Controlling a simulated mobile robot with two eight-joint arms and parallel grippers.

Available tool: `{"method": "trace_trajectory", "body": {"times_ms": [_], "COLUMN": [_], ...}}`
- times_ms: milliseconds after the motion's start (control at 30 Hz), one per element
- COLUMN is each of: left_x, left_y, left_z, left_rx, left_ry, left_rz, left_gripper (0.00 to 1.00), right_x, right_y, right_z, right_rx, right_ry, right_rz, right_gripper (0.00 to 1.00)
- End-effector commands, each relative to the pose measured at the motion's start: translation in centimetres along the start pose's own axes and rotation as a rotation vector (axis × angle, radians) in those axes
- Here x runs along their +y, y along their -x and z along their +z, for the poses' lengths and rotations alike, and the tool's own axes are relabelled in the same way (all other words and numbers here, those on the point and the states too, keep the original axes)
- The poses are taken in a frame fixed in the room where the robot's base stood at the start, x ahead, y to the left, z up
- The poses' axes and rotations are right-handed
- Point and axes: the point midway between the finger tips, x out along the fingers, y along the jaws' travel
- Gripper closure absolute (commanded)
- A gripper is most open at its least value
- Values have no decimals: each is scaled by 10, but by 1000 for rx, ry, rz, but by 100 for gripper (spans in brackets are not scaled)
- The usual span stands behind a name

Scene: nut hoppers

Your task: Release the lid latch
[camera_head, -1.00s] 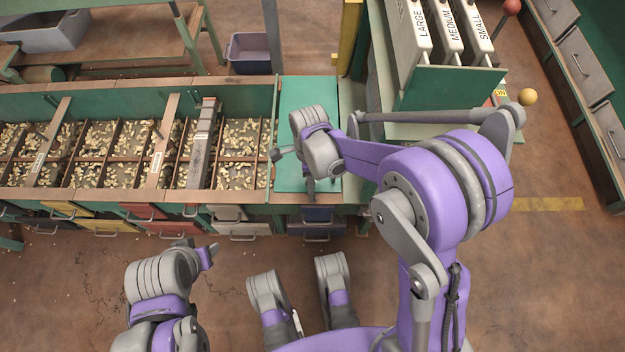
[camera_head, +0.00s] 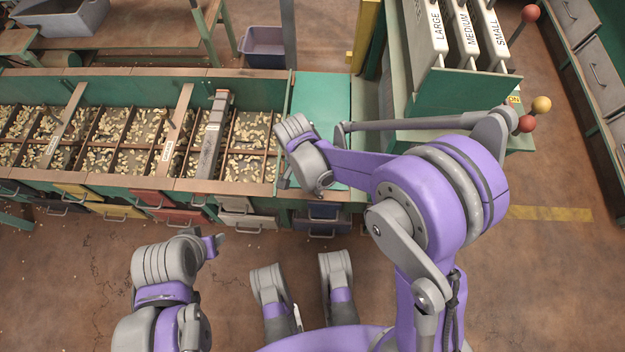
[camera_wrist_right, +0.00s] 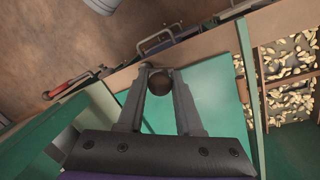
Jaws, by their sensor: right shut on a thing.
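A green flat lid (camera_head: 320,97) lies at the right end of the nut hopper. In the right wrist view the green surface (camera_wrist_right: 207,85) fills the middle. A dark round knob (camera_wrist_right: 159,83), seemingly the latch knob, stands near its brown edge. My right gripper (camera_wrist_right: 160,78) is shut on this knob, a finger on each side. In the head view my right wrist hides the knob and most of my right gripper (camera_head: 283,182). My left gripper (camera_head: 214,246) hangs over the floor in front of the drawers, away from the lid; its fingers are not clear.
Hopper compartments (camera_head: 127,143) with nuts lie left of the lid, with drawers (camera_head: 240,222) below. Plates marked LARGE, MEDIUM and SMALL (camera_head: 459,33) stand in a green rack at the back right. Red and yellow ball-ended levers (camera_head: 541,104) are beside it. The floor at the right is open.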

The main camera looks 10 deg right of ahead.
Motion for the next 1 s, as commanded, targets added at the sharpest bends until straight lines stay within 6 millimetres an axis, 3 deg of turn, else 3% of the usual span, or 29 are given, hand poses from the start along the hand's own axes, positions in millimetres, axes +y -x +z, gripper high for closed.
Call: {"method": "trace_trajectory", "body": {"times_ms": [500,1000], "left_x": [0,0], "left_y": [1,1], "left_z": [0,0], "left_rx": [0,0], "left_ry": [0,0], "left_rz": [0,0], "left_gripper": [50,50], "right_x": [3,4], "right_y": [-1,-1], "right_z": [10,11], "right_rx": [61,71], "right_ry": [317,369], "right_rz": [-1,0], "right_gripper": [100,100]}}
